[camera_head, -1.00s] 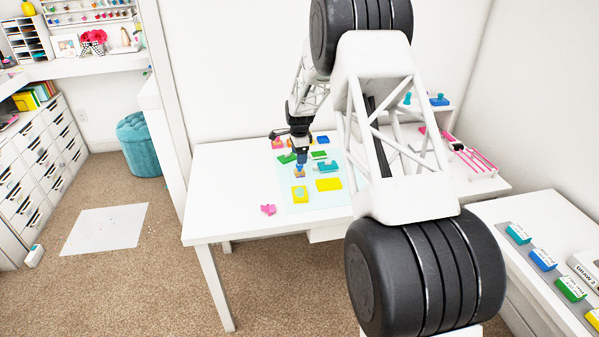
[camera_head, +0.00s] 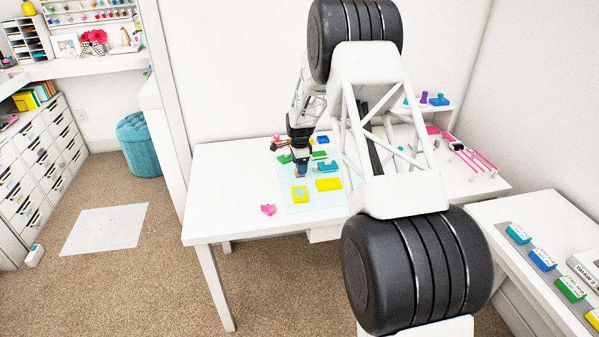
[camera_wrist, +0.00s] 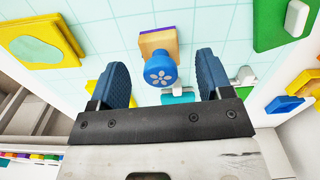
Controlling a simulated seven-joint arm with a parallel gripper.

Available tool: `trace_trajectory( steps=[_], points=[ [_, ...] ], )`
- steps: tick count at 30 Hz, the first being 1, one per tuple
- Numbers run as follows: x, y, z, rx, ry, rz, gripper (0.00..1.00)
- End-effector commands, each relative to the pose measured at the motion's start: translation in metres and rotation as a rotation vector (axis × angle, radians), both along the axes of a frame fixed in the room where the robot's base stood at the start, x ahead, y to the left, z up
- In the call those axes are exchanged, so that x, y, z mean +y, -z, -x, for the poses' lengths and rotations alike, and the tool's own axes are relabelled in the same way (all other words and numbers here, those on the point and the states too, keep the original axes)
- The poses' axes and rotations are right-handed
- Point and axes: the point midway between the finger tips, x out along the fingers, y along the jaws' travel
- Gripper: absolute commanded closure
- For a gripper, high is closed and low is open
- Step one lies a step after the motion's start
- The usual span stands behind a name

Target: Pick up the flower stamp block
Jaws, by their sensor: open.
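The flower stamp block has a round blue handle (camera_wrist: 161,71) marked with a white flower, on a wooden base with a purple edge. It stands on the pale gridded mat (camera_wrist: 110,30) in the wrist view. My gripper (camera_wrist: 162,80) is open, with one blue finger left and one right of the handle in the picture. Neither finger visibly touches it, and I cannot tell whether the fingertips reach down to handle height. In the head view my gripper (camera_head: 300,167) is low over the mat, and the stamp is mostly hidden beneath it.
A yellow case (camera_wrist: 42,42) lies left and a green one (camera_wrist: 283,22) right in the wrist view. A teal item (camera_wrist: 178,97) is close by. In the head view a pink piece (camera_head: 268,209) lies on the white table (camera_head: 225,200), whose front left is clear.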

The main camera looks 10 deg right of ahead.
Motion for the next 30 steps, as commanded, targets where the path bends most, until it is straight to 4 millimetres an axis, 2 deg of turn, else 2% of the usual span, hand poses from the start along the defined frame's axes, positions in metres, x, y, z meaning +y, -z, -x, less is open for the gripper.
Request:
trace_trajectory(
  steps=[3,8,25,30],
  points=[
    [0.0,0.013,0.0,0.0,0.0,0.0,0.28],
    [0.0,0.023,0.0,-0.001,0.0,0.001,0.28],
    [0.0,0.024,0.0,-0.001,0.0,0.001,0.28],
    [0.0,0.024,0.0,-0.001,0.0,0.001,0.52]
  ],
)
